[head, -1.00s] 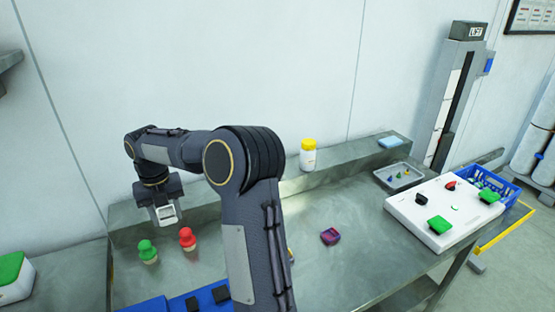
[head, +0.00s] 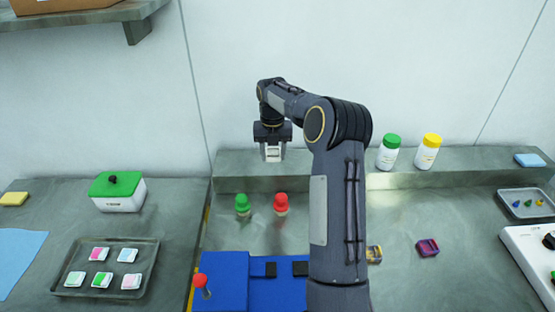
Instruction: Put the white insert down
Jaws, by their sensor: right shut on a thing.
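My right gripper (head: 273,152) points down at the back of the bench, in front of the raised ledge and above the green and red knobbed pieces. It is shut on a small pale thing, which looks like the white insert (head: 273,155); the fingers hide part of it. The insert is held in the air, apart from the bench. My left gripper is not in view.
A green-knobbed piece (head: 242,205) and a red-knobbed piece (head: 281,204) stand below the gripper. A blue fixture (head: 222,277) lies in front. A grey tray (head: 147,255) with several coloured inserts and a green-lidded box (head: 119,196) are at left. Bottles (head: 388,153) stand on the ledge.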

